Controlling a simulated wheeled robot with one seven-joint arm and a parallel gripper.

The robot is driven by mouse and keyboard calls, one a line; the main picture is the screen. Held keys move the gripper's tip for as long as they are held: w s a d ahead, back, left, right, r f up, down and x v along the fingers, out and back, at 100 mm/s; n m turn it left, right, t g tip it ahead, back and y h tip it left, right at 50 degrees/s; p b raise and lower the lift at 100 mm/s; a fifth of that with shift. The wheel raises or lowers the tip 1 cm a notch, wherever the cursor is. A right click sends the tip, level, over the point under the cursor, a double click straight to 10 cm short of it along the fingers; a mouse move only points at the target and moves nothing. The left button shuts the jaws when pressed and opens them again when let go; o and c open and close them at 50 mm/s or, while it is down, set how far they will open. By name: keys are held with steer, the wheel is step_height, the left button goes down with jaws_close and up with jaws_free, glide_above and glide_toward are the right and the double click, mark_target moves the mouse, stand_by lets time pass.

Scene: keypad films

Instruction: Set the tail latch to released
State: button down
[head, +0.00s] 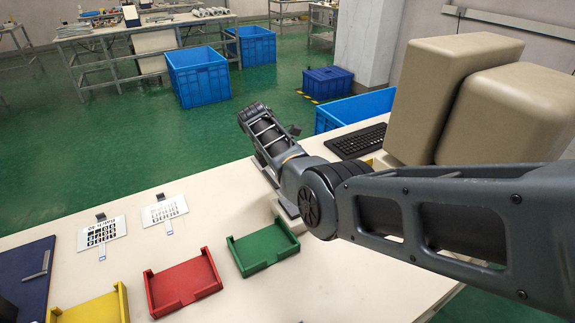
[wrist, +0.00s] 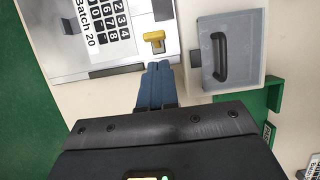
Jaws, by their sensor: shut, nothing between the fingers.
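In the wrist view, a grey plate fixture bears a white keypad film (wrist: 97,22) marked "Batch 20". A small yellow T-shaped lever (wrist: 154,38) stands at the film's right; it looks like the latch, but its set position is hard to tell. My gripper (wrist: 155,68) is shut and empty, its blue fingers together just below the lever in the picture, with a small gap visible between. A clear cover with a black handle (wrist: 221,57) lies to the right of the fingers. In the head view my arm hides the gripper and most of the fixture.
In the head view, yellow (head: 96,308), red (head: 184,285) and green (head: 263,248) trays line the table front. Two keypad films (head: 101,233) (head: 164,211) lie behind them. A dark blue mat (head: 22,275) is at left, a black keyboard (head: 357,141) and beige blocks behind my arm.

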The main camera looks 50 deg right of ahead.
steer(key=a+v, duration=0.1)
steer(key=v, duration=0.9)
steer(key=shift+b, duration=0.4)
steer(key=shift+w+a, duration=0.15)
